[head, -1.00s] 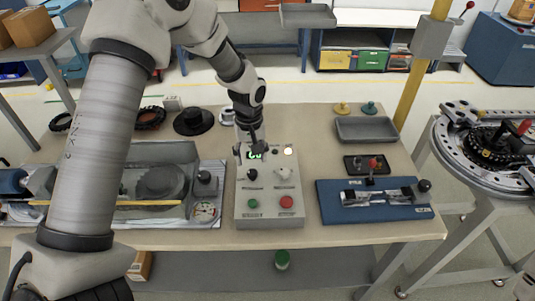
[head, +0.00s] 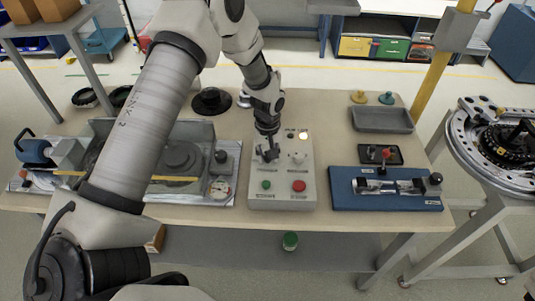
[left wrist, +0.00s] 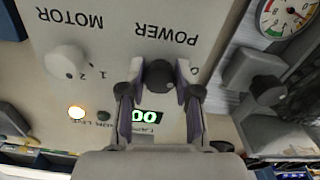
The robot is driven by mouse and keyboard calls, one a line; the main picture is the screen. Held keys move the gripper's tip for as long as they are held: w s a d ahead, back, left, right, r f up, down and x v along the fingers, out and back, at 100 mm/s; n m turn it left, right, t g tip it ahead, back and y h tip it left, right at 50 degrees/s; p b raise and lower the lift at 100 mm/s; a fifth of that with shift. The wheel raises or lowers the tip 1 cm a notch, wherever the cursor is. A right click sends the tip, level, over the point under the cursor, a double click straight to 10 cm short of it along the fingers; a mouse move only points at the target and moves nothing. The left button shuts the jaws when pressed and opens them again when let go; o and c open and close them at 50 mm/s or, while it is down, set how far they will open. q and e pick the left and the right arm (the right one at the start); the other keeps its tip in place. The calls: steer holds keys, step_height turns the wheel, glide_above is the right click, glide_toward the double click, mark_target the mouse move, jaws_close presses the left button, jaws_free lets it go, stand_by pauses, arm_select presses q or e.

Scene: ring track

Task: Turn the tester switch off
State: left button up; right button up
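The tester (head: 282,189) is a light grey box on the bench with a green button (head: 266,185), a red button (head: 299,186) and knobs above them. In the left wrist view, the dark POWER knob (left wrist: 158,75) sits between the fingertips of my left gripper (left wrist: 159,88), which are apart on either side of it; I cannot tell whether they touch it. The green display (left wrist: 146,116) is lit and reads 00, and a lamp (left wrist: 76,113) glows. In the head view my left gripper (head: 267,153) hides part of the upper left panel. My right gripper is out of view.
A yellow post (head: 430,85) stands behind the bench's right end.

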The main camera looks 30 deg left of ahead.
arm_select(q)
jaws_close()
steer(key=shift+f+m, duration=0.1)
steer(key=shift+m, duration=0.2)
steer(key=m, duration=1.2)
steer(key=shift+m+b, duration=0.3)
steer(key=m, duration=0.4)
steer(key=shift+s+f+m, duration=0.1)
steer(key=shift+m, duration=0.2)
